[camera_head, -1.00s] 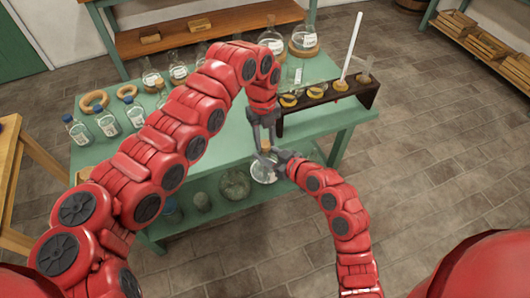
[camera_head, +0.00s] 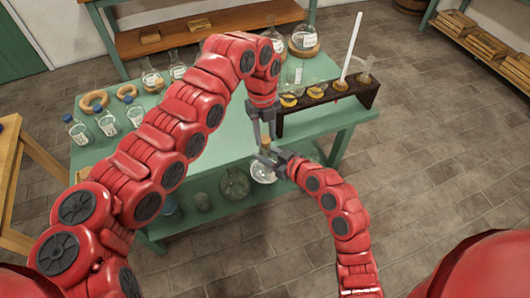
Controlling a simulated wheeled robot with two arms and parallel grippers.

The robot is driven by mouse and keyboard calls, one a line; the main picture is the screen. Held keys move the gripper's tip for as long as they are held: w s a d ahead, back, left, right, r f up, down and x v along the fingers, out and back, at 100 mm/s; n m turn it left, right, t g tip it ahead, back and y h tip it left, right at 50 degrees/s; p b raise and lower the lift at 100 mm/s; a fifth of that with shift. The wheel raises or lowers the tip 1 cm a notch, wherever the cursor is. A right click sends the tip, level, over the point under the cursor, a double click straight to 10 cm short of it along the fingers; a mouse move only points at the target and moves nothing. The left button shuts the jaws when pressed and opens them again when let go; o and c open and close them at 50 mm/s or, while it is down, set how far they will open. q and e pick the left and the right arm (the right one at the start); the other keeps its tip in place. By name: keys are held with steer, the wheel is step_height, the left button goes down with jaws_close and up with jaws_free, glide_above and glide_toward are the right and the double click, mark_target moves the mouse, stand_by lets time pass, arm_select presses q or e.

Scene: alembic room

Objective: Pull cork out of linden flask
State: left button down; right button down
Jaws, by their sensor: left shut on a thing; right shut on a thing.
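The linden flask (camera_head: 263,173) is a round clear glass flask, held upright off the front edge of the green table. My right gripper (camera_head: 268,158) is shut on its neck from the right. The tan cork (camera_head: 266,143) shows just above the neck. My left gripper (camera_head: 264,136) points straight down from above, with its fingers shut on the cork. The fingers partly hide the cork and the flask's mouth, so I cannot tell whether the cork still sits in the neck.
The green table (camera_head: 215,150) has a dark rack (camera_head: 330,95) with small vessels and a tall white rod at the right. Capped bottles (camera_head: 107,122) and cork rings (camera_head: 95,100) stand at the left. A large glass vessel (camera_head: 234,184) sits on the lower shelf.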

arm_select(q)
steer(key=shift+r, duration=1)
steer(key=shift+r, duration=0.2)
